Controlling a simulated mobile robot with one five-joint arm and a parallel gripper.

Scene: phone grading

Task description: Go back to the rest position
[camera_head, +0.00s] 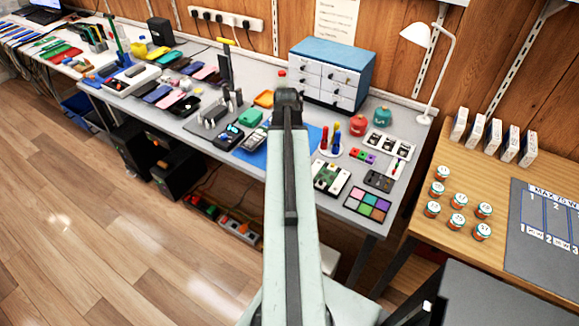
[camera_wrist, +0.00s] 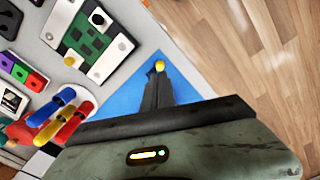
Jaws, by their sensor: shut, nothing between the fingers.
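My gripper shows in the wrist view (camera_wrist: 158,80) as dark fingers closed together, with nothing held between them. A small yellow thing (camera_wrist: 160,66) shows just past the fingertips, and I cannot tell what it is. Below the fingers in that view is a blue mat (camera_wrist: 190,85) on the grey bench. In the head view my pale arm reaches away over the bench, and its dark end hides the gripper itself. The blue mat (camera_head: 252,157) shows there beside the arm.
The bench holds phones (camera_head: 229,137), a green circuit board (camera_head: 330,178), screwdrivers (camera_head: 336,139) in a holder, a colour-patch tray (camera_head: 367,204) and a blue-topped drawer cabinet (camera_head: 331,75). A white lamp (camera_head: 432,75) stands behind. A wooden table (camera_head: 455,165) with several jars is right. Floor (camera_head: 100,240) is clear at left.

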